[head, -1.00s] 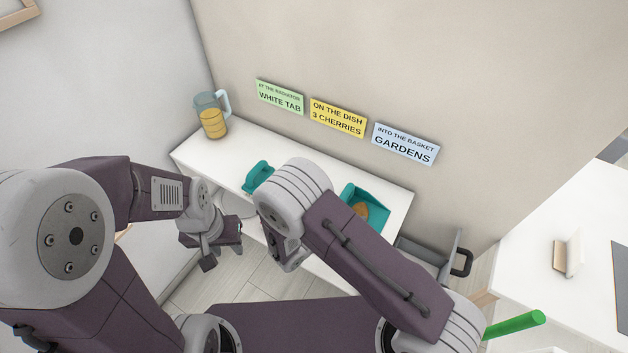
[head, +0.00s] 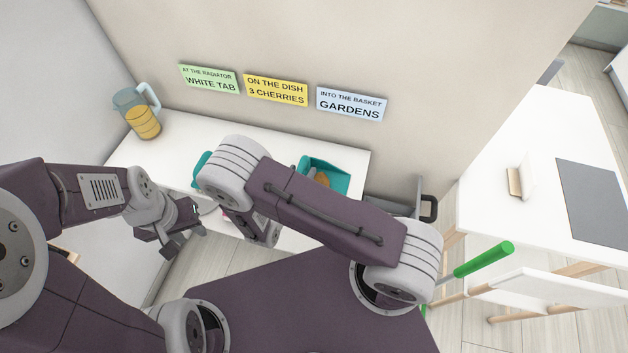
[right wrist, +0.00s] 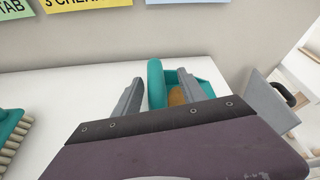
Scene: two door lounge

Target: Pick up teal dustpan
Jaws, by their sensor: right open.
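The teal dustpan (head: 343,184) lies on the white shelf to the right, partly hidden by my right arm in the head view. Something orange-brown is in its pan. In the right wrist view the dustpan's upright teal handle (right wrist: 156,84) shows between the fingers of my right gripper (right wrist: 160,95). That gripper is open and empty; I cannot tell whether the handle is fully between the fingertips or beyond them. In the head view my right arm hides most of that gripper. My left gripper (head: 184,238) hangs in front of the shelf, away from the dustpan, with its jaw opening unclear.
A teal brush (right wrist: 12,126) lies on the white shelf (right wrist: 75,88), left of the dustpan. A jug with orange contents (head: 143,120) stands at the shelf's left end. The wall with signs is close behind. A grey bin-like thing (right wrist: 262,100) stands beyond the right end.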

